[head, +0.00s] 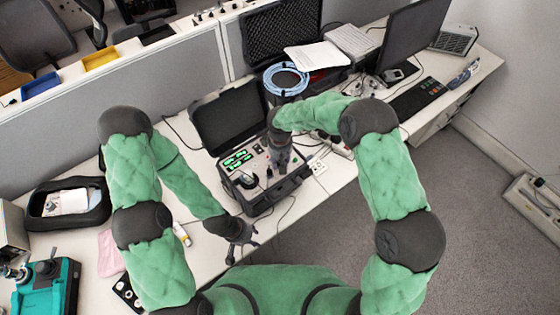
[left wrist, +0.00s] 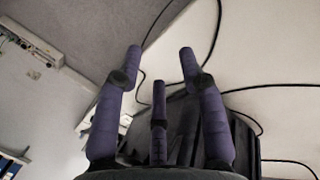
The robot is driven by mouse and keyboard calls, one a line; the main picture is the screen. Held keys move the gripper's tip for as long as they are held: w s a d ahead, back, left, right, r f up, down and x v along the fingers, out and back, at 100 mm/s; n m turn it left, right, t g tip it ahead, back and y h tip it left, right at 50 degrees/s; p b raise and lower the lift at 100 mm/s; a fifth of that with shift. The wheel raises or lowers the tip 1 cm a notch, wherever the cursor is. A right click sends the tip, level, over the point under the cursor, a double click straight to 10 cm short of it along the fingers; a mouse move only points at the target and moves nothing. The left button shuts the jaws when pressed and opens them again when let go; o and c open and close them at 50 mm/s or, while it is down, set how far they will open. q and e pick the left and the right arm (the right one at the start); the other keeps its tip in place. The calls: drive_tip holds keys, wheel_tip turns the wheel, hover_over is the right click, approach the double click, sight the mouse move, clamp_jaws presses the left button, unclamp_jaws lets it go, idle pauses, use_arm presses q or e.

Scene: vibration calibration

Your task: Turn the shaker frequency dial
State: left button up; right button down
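The shaker unit (head: 262,200) is a black open case on the white table, in the middle of the head view. My right gripper (head: 279,158) is over the right part of the panel, pointing down. It hides what is under it, so I cannot tell whether it touches a dial or whether its fingers are shut.
A blue cable coil (head: 286,80) and a second open black case (head: 284,35) stand behind the unit. A monitor (head: 412,42) is at the right. A black tray (head: 68,203) and a teal device (head: 46,288) are at the left. Loose cables lie around.

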drive_tip(key=shift+n, duration=0.4)
drive_tip(key=c, duration=1)
unclamp_jaws()
drive_tip(key=shift+r, duration=0.1)
wheel_tip(320, 180, up, 12)
drive_tip(key=shift+f, duration=0.15)
use_arm(q)
drive_tip(key=shift+s, duration=0.1)
